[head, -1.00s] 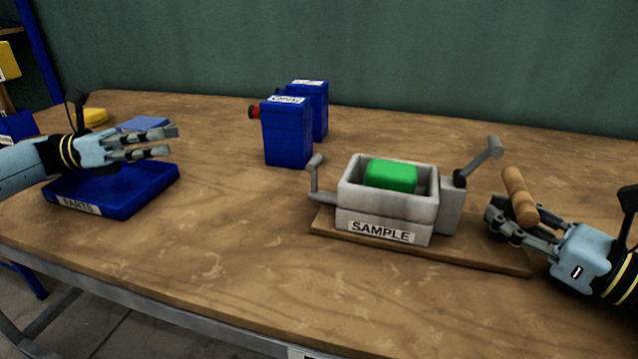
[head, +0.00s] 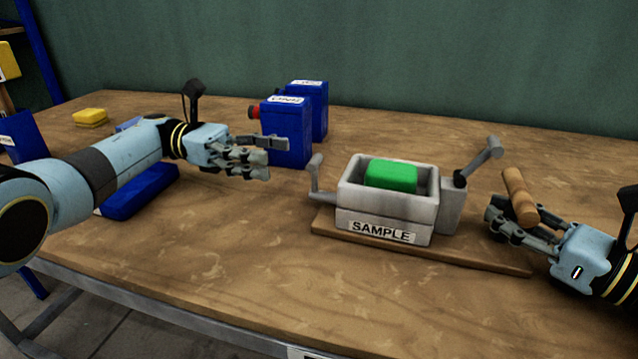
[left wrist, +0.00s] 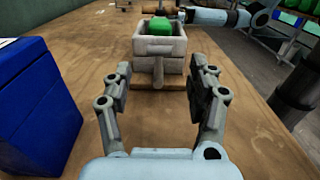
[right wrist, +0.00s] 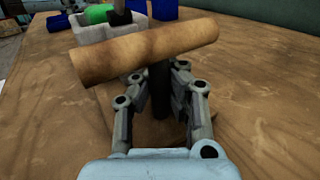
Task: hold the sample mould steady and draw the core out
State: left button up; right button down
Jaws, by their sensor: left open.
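The grey sample mould (head: 355,218), labelled SAMPLE, sits upright on a wooden board (head: 470,257); it also shows in the left wrist view (left wrist: 147,65). A green block (head: 391,176) sits inside its open top. A grey handle (head: 315,182) stands at its left end, and a grey crank arm (head: 482,158) at its right. My left gripper (head: 275,158) is open and empty, left of the left handle and apart from it. My right gripper (right wrist: 160,88) has its fingers on both sides of a dark post (right wrist: 159,92) under a wooden crossbar (right wrist: 145,50). Whether they touch the post is unclear.
Two blue containers (head: 286,140) stand behind my left gripper, one with a red cap. Yellow blocks (head: 90,117) lie at the back left. The table between my left gripper and the mould is clear.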

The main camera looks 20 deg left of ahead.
aim_at(314, 158)
pick_arm(q)
jog(key=d, duration=0.8)
jog(key=shift+s, duration=0.15)
grip_shut()
dwell(0.3)
